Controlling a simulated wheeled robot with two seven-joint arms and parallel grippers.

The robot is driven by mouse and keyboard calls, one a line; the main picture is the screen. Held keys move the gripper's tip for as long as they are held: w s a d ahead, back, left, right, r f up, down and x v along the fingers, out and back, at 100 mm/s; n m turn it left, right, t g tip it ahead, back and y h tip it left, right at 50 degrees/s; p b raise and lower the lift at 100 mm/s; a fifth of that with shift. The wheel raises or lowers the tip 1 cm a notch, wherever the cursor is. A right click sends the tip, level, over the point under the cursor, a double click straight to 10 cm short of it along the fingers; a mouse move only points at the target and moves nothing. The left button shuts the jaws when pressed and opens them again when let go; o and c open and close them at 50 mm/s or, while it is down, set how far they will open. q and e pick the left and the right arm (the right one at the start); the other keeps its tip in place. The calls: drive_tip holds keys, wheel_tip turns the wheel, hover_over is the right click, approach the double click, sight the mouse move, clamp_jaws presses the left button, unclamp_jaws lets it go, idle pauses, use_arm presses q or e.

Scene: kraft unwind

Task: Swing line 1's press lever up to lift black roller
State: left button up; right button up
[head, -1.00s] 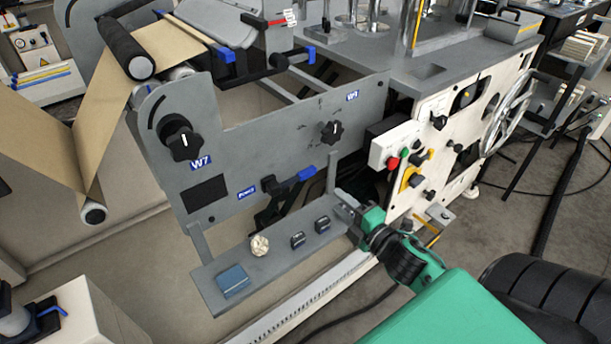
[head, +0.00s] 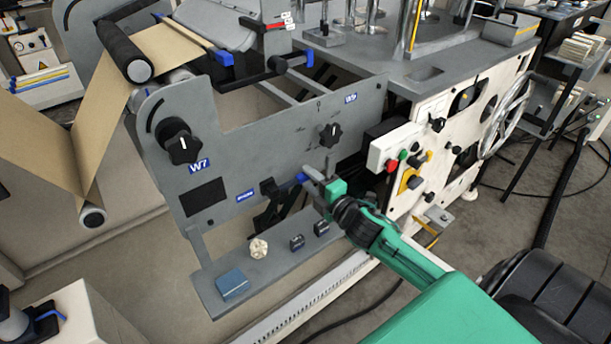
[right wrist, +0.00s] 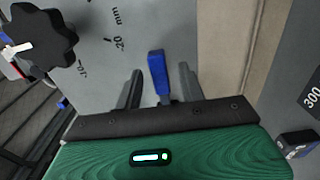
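A press lever with a black arm and a blue grip (head: 301,178) sticks out to the right from the lower part of the grey machine side plate. My right gripper (head: 314,180) is at the blue grip's end. In the right wrist view the blue grip (right wrist: 157,72) stands between the two grey fingers (right wrist: 158,90), with gaps on both sides, so the gripper is open around it. A large black roller (head: 124,54) sits at the upper left, with brown paper running by it. My left gripper is not in view.
A black knob (head: 330,135) is just above my right gripper. A control box with buttons (head: 390,150) is close on the right.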

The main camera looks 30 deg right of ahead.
drive_tip(key=shift+w+a, duration=0.1)
drive_tip(key=shift+w, duration=1.1)
clamp_jaws()
